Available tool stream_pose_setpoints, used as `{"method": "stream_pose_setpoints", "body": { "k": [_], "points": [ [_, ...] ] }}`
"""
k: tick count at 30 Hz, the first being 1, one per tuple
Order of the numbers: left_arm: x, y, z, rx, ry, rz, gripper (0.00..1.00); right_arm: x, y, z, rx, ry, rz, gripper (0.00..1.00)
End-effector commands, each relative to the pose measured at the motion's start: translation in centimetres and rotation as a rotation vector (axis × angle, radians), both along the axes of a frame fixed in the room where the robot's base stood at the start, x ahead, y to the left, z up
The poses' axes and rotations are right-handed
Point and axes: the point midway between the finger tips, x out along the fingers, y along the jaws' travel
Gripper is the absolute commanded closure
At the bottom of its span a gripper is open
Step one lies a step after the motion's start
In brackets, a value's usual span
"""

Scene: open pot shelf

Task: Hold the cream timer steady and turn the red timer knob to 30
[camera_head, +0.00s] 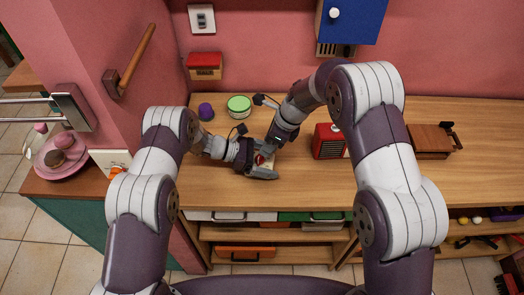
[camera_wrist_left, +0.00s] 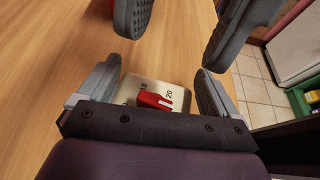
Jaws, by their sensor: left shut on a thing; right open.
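The cream timer (camera_wrist_left: 178,88) sits on the wooden counter, between the fingers of my left gripper (camera_wrist_left: 158,90), which is shut on it. In the head view the timer (camera_head: 269,166) is partly covered by the grippers. Its red knob (camera_wrist_left: 155,101) is on the face, with printed numbers 10 and 20 beside it; a 30 cannot be made out. My right gripper (camera_wrist_left: 188,22) is open, its fingertips above and beyond the timer in the left wrist view. In the head view it comes down over the timer from the upper right. Nothing is between its fingers.
A green-lidded jar (camera_head: 239,106) and a purple object (camera_head: 206,112) stand behind on the left. A red radio-like box (camera_head: 328,142) stands right of the timer, and a brown wooden box (camera_head: 430,141) farther right. The counter (camera_head: 220,195) in front is clear.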

Motion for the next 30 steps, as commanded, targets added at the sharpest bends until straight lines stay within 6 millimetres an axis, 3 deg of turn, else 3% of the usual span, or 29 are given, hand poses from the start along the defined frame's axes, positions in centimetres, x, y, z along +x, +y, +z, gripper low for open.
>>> {"method": "stream_pose_setpoints", "body": {
  "k": [3,6,17,20,21,26,30],
  "points": [
    [-0.3,0.1,-0.6,0.008,0.011,0.0,0.47,0.1,1.0,-2.6,0.0,0.003,0.002,0.59],
    [-0.3,0.1,-0.6,0.008,0.01,0.0,0.47,0.4,1.6,-4.0,0.0,0.0,0.001,0.59],
    [-0.3,0.1,-0.6,0.008,0.009,0.002,0.47,0.5,2.0,-5.0,0.0,-0.003,0.001,0.59],
    [-0.3,0.1,-0.6,0.008,0.008,0.001,0.47,0.5,2.0,-5.0,0.001,-0.002,0.001,0.85],
    [-0.3,0.1,-0.6,0.007,0.008,0.001,0.47,0.5,2.0,-5.0,0.0,-0.003,0.001,0.98],
    [-0.3,0.1,-0.5,0.007,0.008,0.001,0.47,0.6,2.0,-5.0,0.0,-0.005,0.021,1.0],
    [-0.3,0.1,-0.5,0.007,0.007,0.001,0.47,0.7,1.9,-5.0,0.004,-0.006,0.137,1.0]
  ]
}}
